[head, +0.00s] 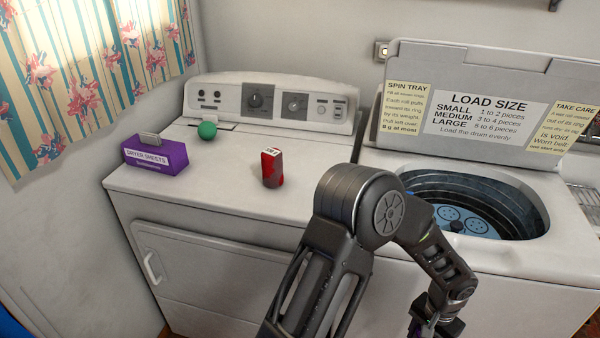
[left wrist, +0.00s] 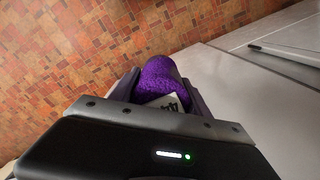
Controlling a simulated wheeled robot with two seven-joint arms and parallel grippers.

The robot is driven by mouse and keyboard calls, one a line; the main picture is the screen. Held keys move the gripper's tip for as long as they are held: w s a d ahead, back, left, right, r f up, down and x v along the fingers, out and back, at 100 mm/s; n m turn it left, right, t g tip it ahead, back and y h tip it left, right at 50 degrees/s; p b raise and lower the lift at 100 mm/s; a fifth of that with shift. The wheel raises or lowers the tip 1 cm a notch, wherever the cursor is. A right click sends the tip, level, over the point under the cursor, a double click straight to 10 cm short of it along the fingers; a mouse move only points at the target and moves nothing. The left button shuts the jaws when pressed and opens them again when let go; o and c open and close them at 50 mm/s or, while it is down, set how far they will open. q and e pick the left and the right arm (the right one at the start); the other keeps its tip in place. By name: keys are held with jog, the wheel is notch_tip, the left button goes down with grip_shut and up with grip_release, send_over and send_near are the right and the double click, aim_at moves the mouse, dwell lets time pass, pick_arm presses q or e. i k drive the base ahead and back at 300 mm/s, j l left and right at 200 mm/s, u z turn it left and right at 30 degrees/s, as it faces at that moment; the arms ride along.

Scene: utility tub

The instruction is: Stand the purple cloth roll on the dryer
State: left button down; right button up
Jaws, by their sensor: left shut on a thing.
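The purple cloth roll (left wrist: 162,74) is between the fingers of my left gripper (left wrist: 163,92) in the left wrist view. It has a pale label with dark print. My left gripper is shut on it, with tiled floor and a white machine front beyond. In the head view my left gripper (head: 428,327) is low at the bottom edge, in front of the washer. The roll is mostly hidden there. The dryer (head: 215,183) is the white machine on the left, with a flat top and a knob panel at its back. My right gripper is not in view.
On the dryer top stand a purple dryer sheets box (head: 158,157), a green ball (head: 207,130) and a red box (head: 271,168). The front middle of the top is clear. The washer (head: 530,262) at right has its lid up and its tub open.

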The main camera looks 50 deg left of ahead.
aim_at(231, 170)
jog(key=k+j, duration=0.25)
jog(key=j, duration=0.15)
jog(key=k+j, duration=0.25)
jog(key=j, duration=0.2)
jog(key=k+j, duration=0.25)
jog(key=j, duration=0.15)
